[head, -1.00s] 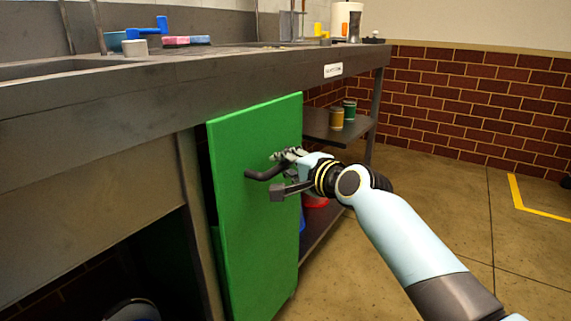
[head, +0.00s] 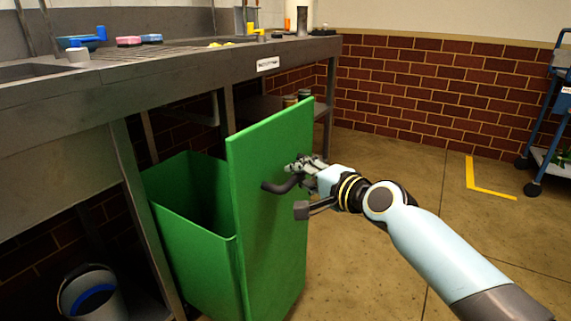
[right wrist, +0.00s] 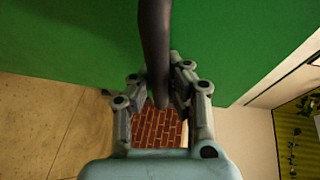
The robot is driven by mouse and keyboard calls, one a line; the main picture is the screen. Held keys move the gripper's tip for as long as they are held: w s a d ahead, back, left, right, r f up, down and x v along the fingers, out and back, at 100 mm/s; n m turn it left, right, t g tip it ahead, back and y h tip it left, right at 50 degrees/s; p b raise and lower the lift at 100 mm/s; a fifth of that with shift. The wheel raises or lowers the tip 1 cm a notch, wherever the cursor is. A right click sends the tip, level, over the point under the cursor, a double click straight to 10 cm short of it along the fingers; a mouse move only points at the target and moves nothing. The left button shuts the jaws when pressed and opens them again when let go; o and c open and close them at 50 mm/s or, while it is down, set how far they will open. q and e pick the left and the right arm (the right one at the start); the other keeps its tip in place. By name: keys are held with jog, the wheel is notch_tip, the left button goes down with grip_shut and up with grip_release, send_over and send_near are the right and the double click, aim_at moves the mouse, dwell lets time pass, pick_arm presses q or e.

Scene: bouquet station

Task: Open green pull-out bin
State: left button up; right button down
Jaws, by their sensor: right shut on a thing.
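The green pull-out bin (head: 190,240) stands drawn out from under the metal counter, its open top and dark inside showing behind its tall front panel (head: 268,215). A dark bar handle (head: 278,186) sticks out from the panel. My right gripper (head: 305,178) is at the handle, in front of the panel. In the right wrist view the handle (right wrist: 154,45) runs down between the two fingers of my right gripper (right wrist: 158,100), which is shut on it. The green panel (right wrist: 75,40) fills the upper part of that view. My left gripper is not in view.
The metal counter (head: 190,88) carries sponges (head: 130,41) and a blue-handled tool. A grey bucket (head: 92,292) stands under it at the left. A blue cart (head: 552,120) is at the far right. The floor (head: 400,190) between is clear.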

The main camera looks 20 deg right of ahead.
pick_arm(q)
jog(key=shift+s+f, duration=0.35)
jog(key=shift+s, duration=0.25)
pick_arm(e)
jog(key=s+d, duration=0.4)
jog(key=s, duration=0.2)
jog(key=shift+s+d+f, duration=0.2)
jog(key=shift+d, duration=0.2)
jog(key=c, duration=1.2)
grip_release()
jog(key=shift+c, duration=0.2)
jog(key=shift+w+r, duration=0.1)
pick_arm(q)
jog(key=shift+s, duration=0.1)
pick_arm(e)
jog(key=v, duration=0.7)
jog(key=shift+s, duration=0.3)
jog(key=shift+d, duration=0.1)
